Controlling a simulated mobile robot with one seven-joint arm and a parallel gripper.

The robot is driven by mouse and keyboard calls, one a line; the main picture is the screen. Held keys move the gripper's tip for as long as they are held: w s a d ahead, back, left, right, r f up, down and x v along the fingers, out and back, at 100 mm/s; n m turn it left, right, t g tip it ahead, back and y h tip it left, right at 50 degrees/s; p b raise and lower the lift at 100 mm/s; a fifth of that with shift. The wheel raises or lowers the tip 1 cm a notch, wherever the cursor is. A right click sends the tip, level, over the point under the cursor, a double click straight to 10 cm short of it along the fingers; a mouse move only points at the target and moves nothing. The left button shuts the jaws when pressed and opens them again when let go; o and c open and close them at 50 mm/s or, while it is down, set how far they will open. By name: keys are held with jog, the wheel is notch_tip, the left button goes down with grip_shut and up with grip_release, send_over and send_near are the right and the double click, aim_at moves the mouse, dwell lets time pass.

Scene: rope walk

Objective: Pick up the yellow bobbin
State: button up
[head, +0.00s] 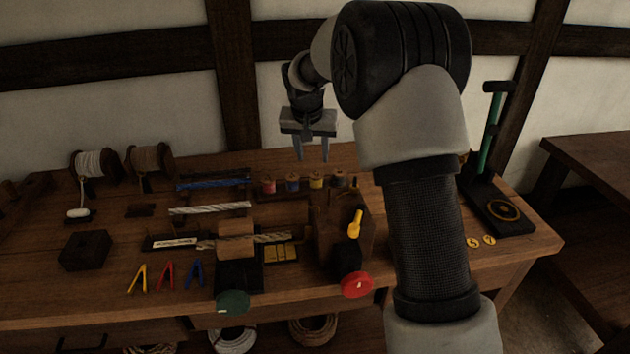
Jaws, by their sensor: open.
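The yellow bobbin (316,181) stands in a short row of small bobbins at the back of the wooden bench (110,285). A blue bobbin (292,184) is on its left and a dark grey-brown bobbin (339,179) on its right. A red bobbin (267,185) is at the row's left end. My gripper (311,154) is open and empty, pointing down. In the picture its fingertips show just above the blue and yellow bobbins. From this single view I cannot tell its exact height or depth.
In front of the row stands a dark wooden block with a yellow handle (355,224) and a red disc (356,285). Blue rope (210,183) and pale rope (210,208) lie left. A green-posted stand (490,135) is at right. My arm hides part of the bench.

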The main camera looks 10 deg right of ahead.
aim_at(316, 175)
jog(key=x, duration=0.8)
jog(key=shift+w+d+f, duration=0.1)
jog(key=shift+f, duration=0.1)
jog(key=x, duration=0.4)
jog(key=shift+w+d, duration=0.1)
jog(key=shift+w, duration=0.15)
jog(key=c, duration=0.8)
notch_tip(316, 175, up, 10)
jog(key=shift+r+p, duration=0.1)
jog(key=shift+p, duration=0.2)
